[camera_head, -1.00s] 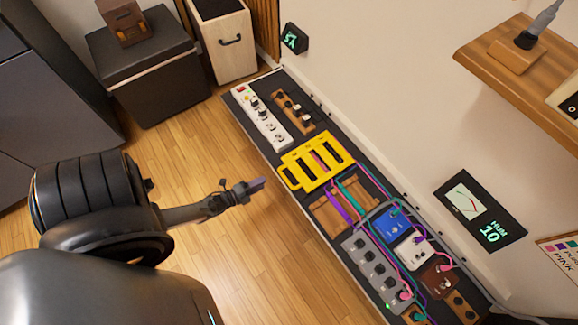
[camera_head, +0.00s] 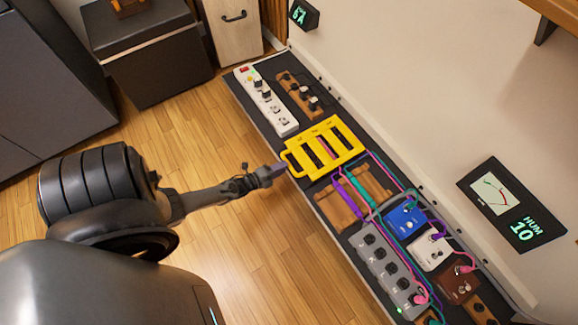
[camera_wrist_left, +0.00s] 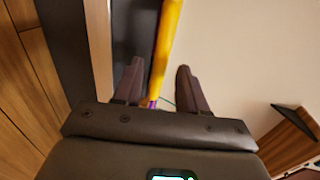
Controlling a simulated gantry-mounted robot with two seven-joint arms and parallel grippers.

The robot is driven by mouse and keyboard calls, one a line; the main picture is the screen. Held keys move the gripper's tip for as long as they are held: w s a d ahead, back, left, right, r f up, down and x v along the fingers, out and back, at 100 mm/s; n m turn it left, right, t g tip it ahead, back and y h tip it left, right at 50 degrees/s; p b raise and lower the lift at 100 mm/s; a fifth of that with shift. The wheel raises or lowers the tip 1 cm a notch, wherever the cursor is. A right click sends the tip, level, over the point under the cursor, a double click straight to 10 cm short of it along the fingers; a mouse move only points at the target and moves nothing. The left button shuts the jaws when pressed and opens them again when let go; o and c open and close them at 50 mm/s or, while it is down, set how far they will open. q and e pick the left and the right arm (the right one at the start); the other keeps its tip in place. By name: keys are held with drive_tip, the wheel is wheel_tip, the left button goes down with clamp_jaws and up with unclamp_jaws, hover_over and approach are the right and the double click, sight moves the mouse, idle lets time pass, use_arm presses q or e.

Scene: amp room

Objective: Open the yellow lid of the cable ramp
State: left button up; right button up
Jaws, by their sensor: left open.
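The yellow lid (camera_head: 341,139) of the cable ramp lies on the dark board in the head view, with several slots in it and a handle loop (camera_head: 289,163) at its left end. Cables pass beneath it. My left gripper (camera_head: 280,170) is at the handle end of the lid, very close to the loop. In the left wrist view the two fingers (camera_wrist_left: 157,82) are open, and a yellow bar (camera_wrist_left: 164,45) of the lid shows between and beyond them. I cannot tell whether a finger touches it. My right gripper is not in view.
A white power strip (camera_head: 266,102) and a wooden block with plugs (camera_head: 299,94) stand beyond the lid. Nearer are blue (camera_head: 405,220), white (camera_head: 431,251) and brown (camera_head: 458,284) pedals, a grey pedal (camera_head: 389,271) and coloured cables. The wall borders the board; wooden floor (camera_head: 240,235) is clear.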

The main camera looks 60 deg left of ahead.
use_arm(q)
drive_tip(key=x, duration=0.2)
drive_tip(key=b+x, duration=0.1)
drive_tip(key=x, duration=0.1)
drive_tip(key=shift+a, duration=0.2)
drive_tip(key=shift+w+b, duration=0.15)
drive_tip(key=shift+b, duration=0.15)
drive_tip(key=shift+d, duration=0.1)
drive_tip(key=shift+c, duration=0.3)
clamp_jaws()
